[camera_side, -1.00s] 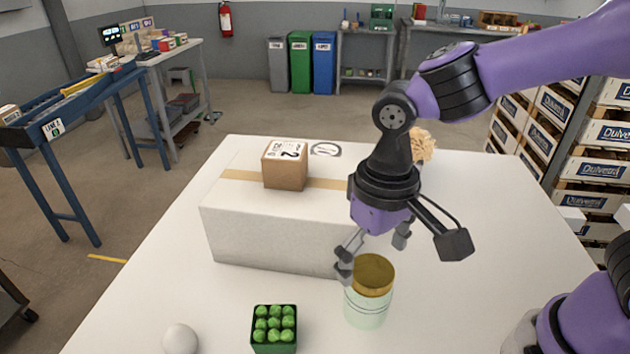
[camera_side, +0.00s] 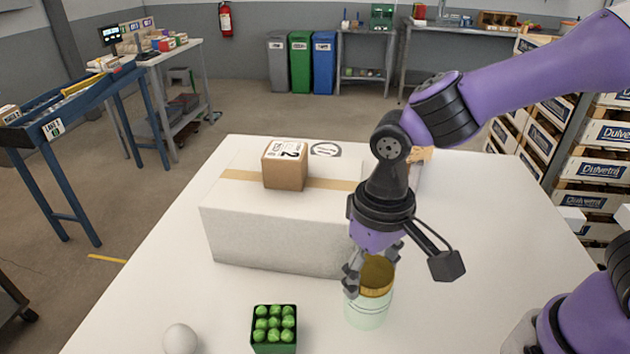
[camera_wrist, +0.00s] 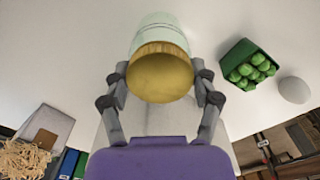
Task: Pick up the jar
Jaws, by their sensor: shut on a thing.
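The jar (camera_side: 368,308) has a pale, see-through greenish body and a gold-coloured lid. It stands upright on the white table in front of the big white box. In the wrist view the jar (camera_wrist: 158,33) shows its lid toward me, between the fingers. My gripper (camera_side: 374,268) comes down from above and is shut on the jar around its lid. In the wrist view my gripper (camera_wrist: 160,78) has one finger on each side of the lid. The far side of the jar is hidden.
The white box (camera_side: 275,235) lies close behind the jar, with a small brown carton (camera_side: 285,166) on top. A green tray of green balls (camera_side: 274,328) and a white egg-like object (camera_side: 180,340) are to the left. The table (camera_side: 470,240) is clear on the right.

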